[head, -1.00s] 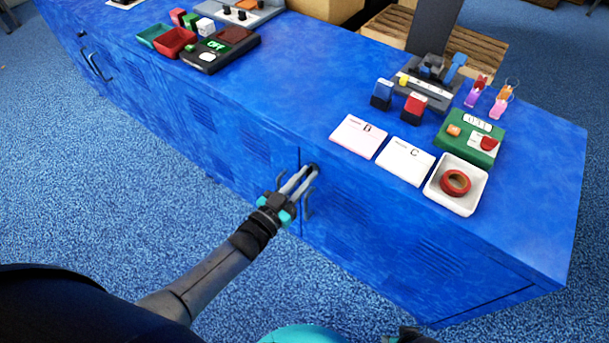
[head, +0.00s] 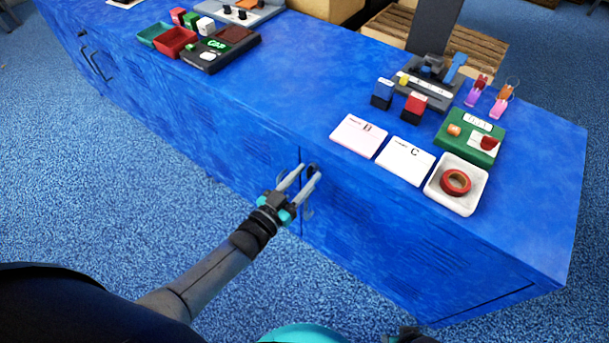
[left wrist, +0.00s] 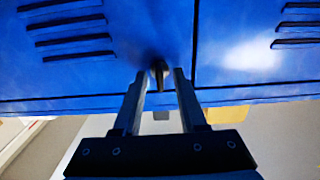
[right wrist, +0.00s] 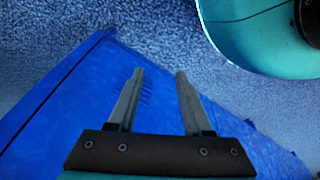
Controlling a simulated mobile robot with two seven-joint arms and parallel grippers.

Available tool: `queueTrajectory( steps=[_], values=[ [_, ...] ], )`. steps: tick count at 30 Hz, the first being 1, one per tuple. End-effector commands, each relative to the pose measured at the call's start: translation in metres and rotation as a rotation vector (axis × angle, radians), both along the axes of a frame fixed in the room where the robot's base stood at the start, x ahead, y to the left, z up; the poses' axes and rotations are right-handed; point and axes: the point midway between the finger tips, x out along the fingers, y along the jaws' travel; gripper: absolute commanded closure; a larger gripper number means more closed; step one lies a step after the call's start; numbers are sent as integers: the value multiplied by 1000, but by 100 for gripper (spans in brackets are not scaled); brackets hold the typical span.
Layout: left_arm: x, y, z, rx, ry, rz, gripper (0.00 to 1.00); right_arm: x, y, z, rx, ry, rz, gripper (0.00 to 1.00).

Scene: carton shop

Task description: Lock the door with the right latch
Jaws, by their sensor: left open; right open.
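The right latch, a small dark knob (head: 313,168), sits near the top of the blue cabinet door (head: 385,225), close to the seam between two doors. In the left wrist view, the dark latch (left wrist: 159,70) shows between the fingers. My left gripper (head: 310,170) is open, with one finger on each side of the latch and a gap around it. Whether either finger touches it is hard to tell. A dark handle (head: 307,207) is below, partly behind the fingers. My right gripper (right wrist: 158,75) is open and empty, pointing down over the floor and cabinet.
The blue counter top (head: 300,95) carries cards (head: 358,136), a white tray (head: 443,197) with a red tape roll (head: 455,183), and a green box (head: 470,137) near the right end. Another handle (head: 97,66) is on the cabinet's far left. Blue floor in front is clear.

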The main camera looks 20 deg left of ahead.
Motion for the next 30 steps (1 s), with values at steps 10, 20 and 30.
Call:
queueTrajectory(
  steps=[10,20,30],
  values=[
    [-21,7,0,1,4,0,59,-8,-9,-9,-11,4,5,50],
    [-81,29,1,2,5,0,59,-29,-25,-28,-25,6,5,50],
    [-135,49,0,1,2,1,59,-45,-36,-38,-35,5,5,50]
  ],
)
